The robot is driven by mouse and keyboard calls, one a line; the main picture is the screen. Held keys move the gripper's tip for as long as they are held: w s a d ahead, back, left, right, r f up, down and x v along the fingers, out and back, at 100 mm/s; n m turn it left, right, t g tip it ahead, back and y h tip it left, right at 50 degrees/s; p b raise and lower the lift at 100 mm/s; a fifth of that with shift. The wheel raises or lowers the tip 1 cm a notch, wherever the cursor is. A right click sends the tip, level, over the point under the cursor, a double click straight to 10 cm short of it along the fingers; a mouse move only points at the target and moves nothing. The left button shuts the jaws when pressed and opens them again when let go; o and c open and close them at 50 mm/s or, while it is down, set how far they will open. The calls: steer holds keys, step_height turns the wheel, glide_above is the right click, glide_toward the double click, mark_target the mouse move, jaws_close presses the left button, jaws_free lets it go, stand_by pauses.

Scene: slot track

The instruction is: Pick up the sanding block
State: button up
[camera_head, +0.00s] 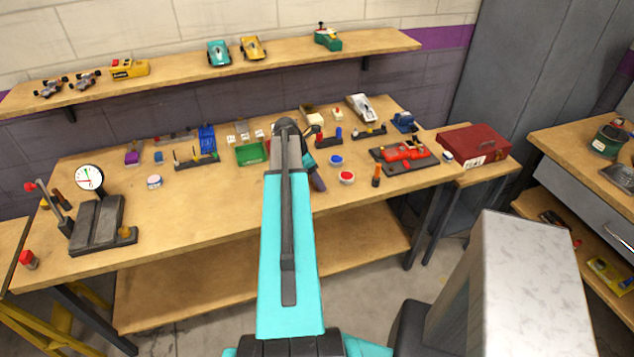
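I cannot make out the sanding block with certainty. A small cream block (315,117) at the back middle of the workbench may be it, but it is too small to tell. A purple block (132,156) lies at the back left. My turquoise arm reaches forward over the middle of the workbench (215,208). My gripper is not clearly visible behind the arm's far end, so its fingers and anything between them are hidden.
A scale with a round dial (89,178) stands at the left. A green tray (252,152), a blue bin (207,138), red and blue cups and a red car on a dark plate (404,155) crowd the back and right. A red toolbox (474,146) stands right. The front left-middle is clear.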

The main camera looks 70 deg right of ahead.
stand_by(0.4)
steer(key=c, duration=1.1)
steer(key=shift+r, duration=0.15)
steer(key=shift+r+b, duration=0.85)
steer(key=shift+r, duration=0.6)
steer(key=s+a+b, duration=0.1)
steer(key=s+a, duration=0.2)
steer(key=s, duration=0.1)
steer(key=s+a+r+b, duration=0.1)
steer(key=s+a, duration=0.2)
steer(key=s, duration=0.1)
steer(key=s+a+b, duration=0.2)
steer(key=s+a, duration=0.1)
steer(key=s, duration=0.2)
steer(key=shift+a+r, duration=0.15)
steer(key=shift+r, duration=0.25)
